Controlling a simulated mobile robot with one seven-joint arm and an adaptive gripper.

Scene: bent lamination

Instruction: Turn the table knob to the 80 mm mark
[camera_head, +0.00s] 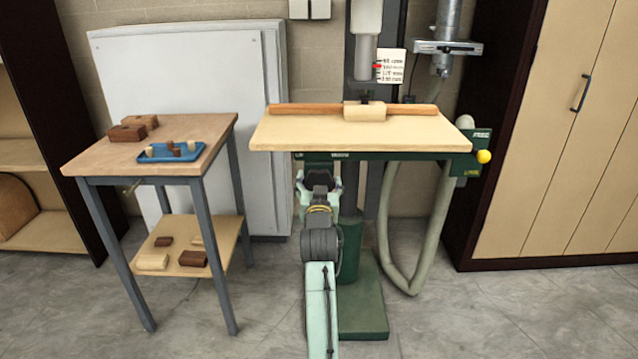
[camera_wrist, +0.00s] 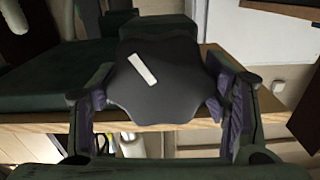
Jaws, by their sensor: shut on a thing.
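The dark lobed table knob (camera_wrist: 155,85) with a white index bar (camera_wrist: 142,69) fills the middle of the wrist view. The bar is tilted, leaning up to the left. My gripper (camera_wrist: 160,105) has its two purple-padded fingers on either side of the knob, shut on it. In the head view, my gripper (camera_head: 318,178) is under the front left part of the machine's wooden table (camera_head: 350,133) and hides the knob. Small marks show on the table's green front edge (camera_head: 340,155), but I cannot read them or find the 80 mm mark.
A yellow ball handle (camera_head: 484,156) sticks out by the green FREE panel (camera_head: 481,135) at the table's right. A wooden piece (camera_head: 365,112) and fence lie on top. A side table (camera_head: 90,160) with a blue tray (camera_head: 150,157) stands left. A hose (camera_head: 435,220) hangs right.

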